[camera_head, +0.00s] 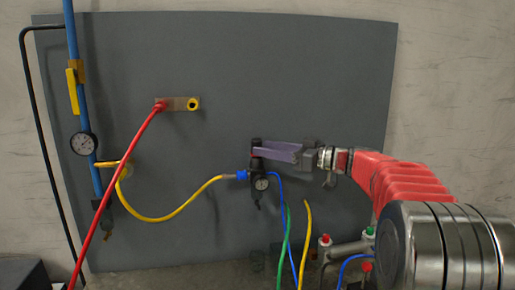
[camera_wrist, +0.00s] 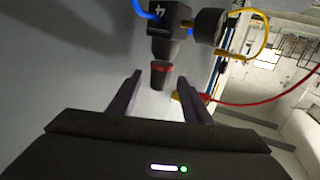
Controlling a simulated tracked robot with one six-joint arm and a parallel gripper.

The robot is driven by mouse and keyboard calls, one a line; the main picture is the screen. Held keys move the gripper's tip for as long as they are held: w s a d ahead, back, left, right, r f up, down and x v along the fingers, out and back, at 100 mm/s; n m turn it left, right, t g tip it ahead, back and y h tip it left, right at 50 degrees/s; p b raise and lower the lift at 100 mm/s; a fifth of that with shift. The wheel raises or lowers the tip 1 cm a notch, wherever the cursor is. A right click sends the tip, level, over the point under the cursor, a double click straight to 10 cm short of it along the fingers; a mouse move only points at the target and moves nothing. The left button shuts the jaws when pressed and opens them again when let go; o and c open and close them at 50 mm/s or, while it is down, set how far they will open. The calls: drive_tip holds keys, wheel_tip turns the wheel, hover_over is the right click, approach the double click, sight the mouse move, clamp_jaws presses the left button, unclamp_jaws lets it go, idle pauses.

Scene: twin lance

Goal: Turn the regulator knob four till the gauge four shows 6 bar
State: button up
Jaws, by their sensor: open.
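The regulator (camera_head: 258,185), a black body marked 4 in the wrist view (camera_wrist: 169,22), is on the grey panel. Its black knob with a red ring (camera_wrist: 160,76) shows in the wrist view; in the head view my fingers partly cover it. Gauge four (camera_head: 261,184) has a pale face in the head view, too small to read; in the wrist view it (camera_wrist: 209,26) is turned edge-on. My gripper (camera_head: 262,152) is open at the knob. In the wrist view its purple fingers (camera_wrist: 160,74) stand either side of the knob, with gaps visible.
A blue hose (camera_head: 276,200) and a yellow hose (camera_head: 185,215) run close to the regulator. Another gauge (camera_head: 83,144) and a yellow valve handle (camera_head: 72,91) are on the blue pipe at left. A red hose (camera_head: 120,182) crosses the left side. The panel above the regulator is clear.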

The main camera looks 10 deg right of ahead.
drive_tip(key=shift+x, duration=2.05)
drive_tip(key=shift+c, duration=0.2)
